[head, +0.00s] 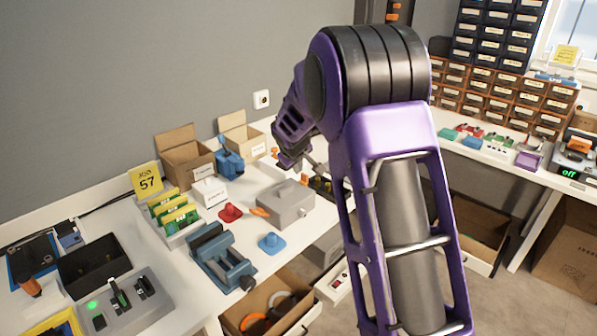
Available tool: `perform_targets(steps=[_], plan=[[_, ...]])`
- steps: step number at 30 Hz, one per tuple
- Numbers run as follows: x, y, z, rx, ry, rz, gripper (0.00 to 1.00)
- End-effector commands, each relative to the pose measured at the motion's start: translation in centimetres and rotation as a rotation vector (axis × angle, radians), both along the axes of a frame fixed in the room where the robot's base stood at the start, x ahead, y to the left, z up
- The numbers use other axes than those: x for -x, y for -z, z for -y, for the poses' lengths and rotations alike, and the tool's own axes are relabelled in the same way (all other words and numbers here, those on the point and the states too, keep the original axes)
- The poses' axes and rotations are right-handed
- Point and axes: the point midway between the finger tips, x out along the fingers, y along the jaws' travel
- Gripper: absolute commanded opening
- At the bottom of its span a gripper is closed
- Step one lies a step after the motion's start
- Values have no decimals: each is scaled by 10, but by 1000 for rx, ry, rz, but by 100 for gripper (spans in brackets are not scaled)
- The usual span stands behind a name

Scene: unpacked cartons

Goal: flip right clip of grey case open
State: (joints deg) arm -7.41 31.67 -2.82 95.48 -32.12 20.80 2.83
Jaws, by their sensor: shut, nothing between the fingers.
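The grey case (279,205) lies closed on the white table, in front of the open cartons. A small light detail shows on its front face towards the right, but the clips are too small to tell apart or to see whether one is open. My gripper (303,171) is above and behind the case's right side, pointing down, shut and empty. It seems apart from the case.
Open cartons (186,158) stand behind.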

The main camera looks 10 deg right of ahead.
Motion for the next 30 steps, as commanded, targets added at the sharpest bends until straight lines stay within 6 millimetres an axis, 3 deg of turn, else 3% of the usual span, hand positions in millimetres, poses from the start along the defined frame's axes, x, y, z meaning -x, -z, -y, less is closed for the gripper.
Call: perform_targets(steps=[12, 18, 30], plan=[[-41, 59, 12, -1, 1, -2, 0], [-49, 68, 13, 0, 0, 0, 0], [-49, 67, 14, -2, 0, -1, 0]])
